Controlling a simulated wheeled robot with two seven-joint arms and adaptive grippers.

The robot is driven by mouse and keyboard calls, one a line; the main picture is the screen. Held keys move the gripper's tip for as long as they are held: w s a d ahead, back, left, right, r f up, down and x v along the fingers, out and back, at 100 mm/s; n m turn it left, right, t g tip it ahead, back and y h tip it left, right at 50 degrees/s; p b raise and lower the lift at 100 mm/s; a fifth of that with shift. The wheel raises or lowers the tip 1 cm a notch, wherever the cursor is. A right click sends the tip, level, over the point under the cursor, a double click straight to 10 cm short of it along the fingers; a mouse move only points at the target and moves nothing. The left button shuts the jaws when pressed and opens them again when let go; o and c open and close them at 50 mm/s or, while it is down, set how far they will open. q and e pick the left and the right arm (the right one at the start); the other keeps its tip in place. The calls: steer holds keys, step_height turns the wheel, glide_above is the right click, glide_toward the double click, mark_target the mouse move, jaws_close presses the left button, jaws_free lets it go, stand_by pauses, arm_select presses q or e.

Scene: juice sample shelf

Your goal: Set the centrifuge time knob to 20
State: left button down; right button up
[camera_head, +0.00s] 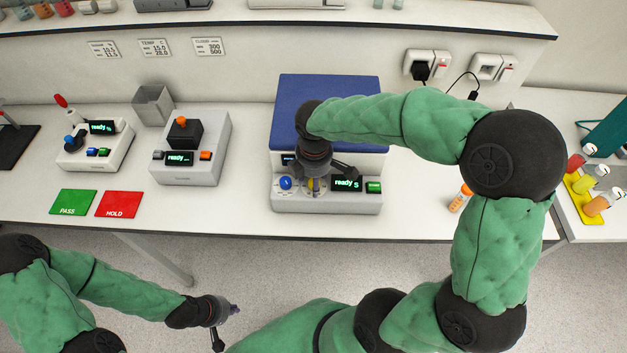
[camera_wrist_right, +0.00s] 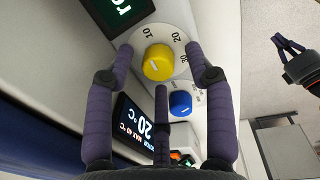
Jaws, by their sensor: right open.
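The centrifuge has a blue lid (camera_head: 330,100) and a grey front panel (camera_head: 325,204). The yellow time knob (camera_wrist_right: 159,62) sits on a white dial marked 10, 20 and 30. A short pale line shows on its cap; I cannot tell which number it points at. My right gripper (camera_head: 314,185) is over this knob, which it partly hides in the head view. In the right wrist view its open fingers (camera_wrist_right: 158,52) stand either side of the knob, apparently apart from it. My left gripper (camera_head: 231,312) hangs low in front of the bench, away from the centrifuge.
A blue knob (camera_head: 285,183), a "ready" display (camera_head: 346,184) and a green button (camera_head: 374,187) are close by on the panel. Two other devices and green and red pads (camera_head: 118,204) stand left. An orange-capped vial (camera_head: 461,198) lies right of the centrifuge.

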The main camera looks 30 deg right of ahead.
steer(key=shift+f, duration=0.25)
jaws_close()
steer(key=m, duration=0.8)
steer(key=shift+w, duration=0.1)
stand_by(0.4)
steer(key=shift+m, duration=0.5)
